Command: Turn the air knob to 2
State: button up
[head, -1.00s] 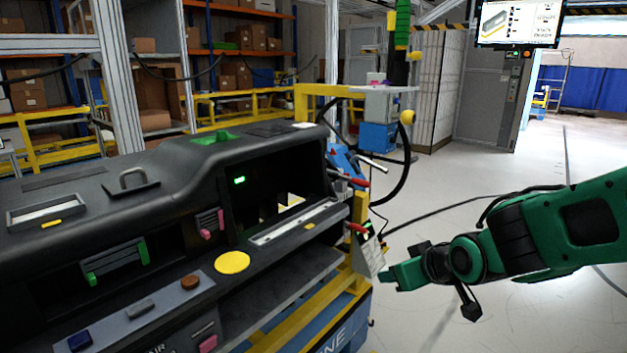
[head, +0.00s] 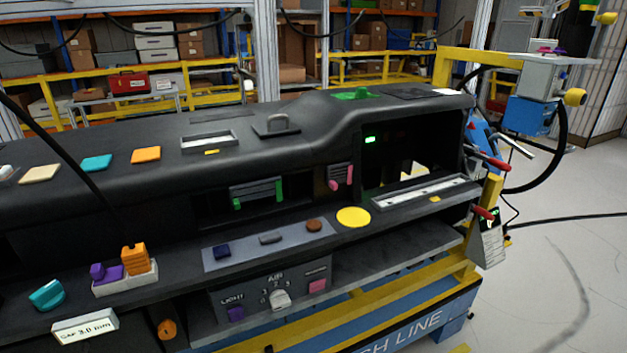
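The air knob (head: 280,299) is a small light grey knob on the dark control panel (head: 257,292) low on the front of the dashboard module. The label AIR is above it, with small digits around its top. The knob's exact pointing direction is too small to tell. A purple button (head: 236,313) under the label LIGHT is to its left, and a pink button (head: 317,286) is to its right. My gripper is out of view, and nothing touches the knob.
A grey strip (head: 240,253) with several small buttons lies above the panel. A yellow disc (head: 353,217) is up to the right. A tray (head: 125,279) with purple and orange parts is at left. A yellow rail (head: 400,296) runs below. Open floor (head: 560,270) is at right.

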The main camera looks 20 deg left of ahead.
aim_at(280, 299)
jog(key=u, duration=1.1)
